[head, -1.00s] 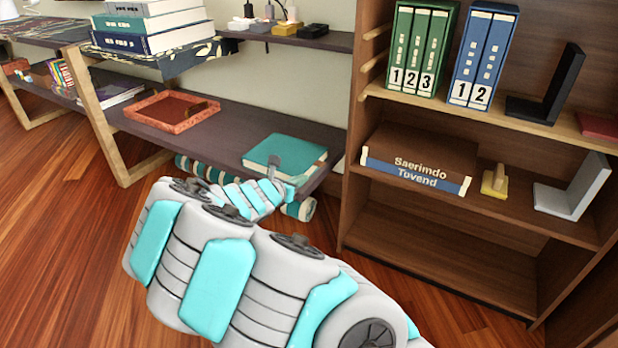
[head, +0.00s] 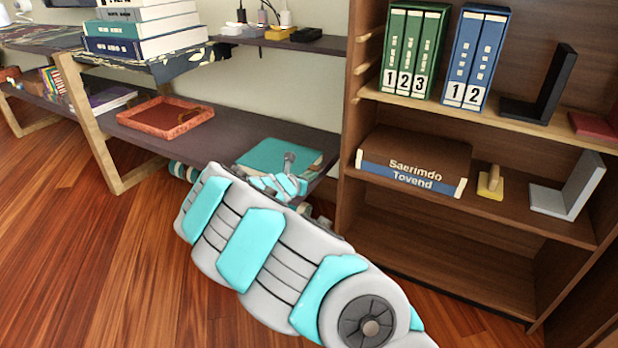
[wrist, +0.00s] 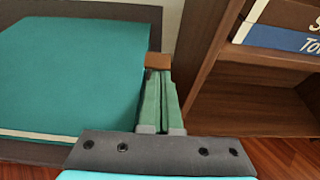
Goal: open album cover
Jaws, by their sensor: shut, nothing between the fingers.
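The teal album (head: 275,155) lies flat on the dark shelf, near its right end; its cover looks closed. In the wrist view the album (wrist: 75,80) fills the left side, with a pale page edge along its near side. My gripper (wrist: 165,80) is shut and empty, just right of the album's right edge; I cannot tell whether it touches. A small brown piece (wrist: 158,61) shows at the fingertips. In the head view my gripper (head: 289,158) is at the album's near right part, and my arm hides the album's near edge.
The dark shelf (head: 240,135) also holds a red tray (head: 165,118) left of the album. A wooden bookcase (head: 345,180) stands close on the right, with a brown box (head: 415,155) and binders (head: 415,50). Stacked books (head: 145,40) are on the upper left shelf.

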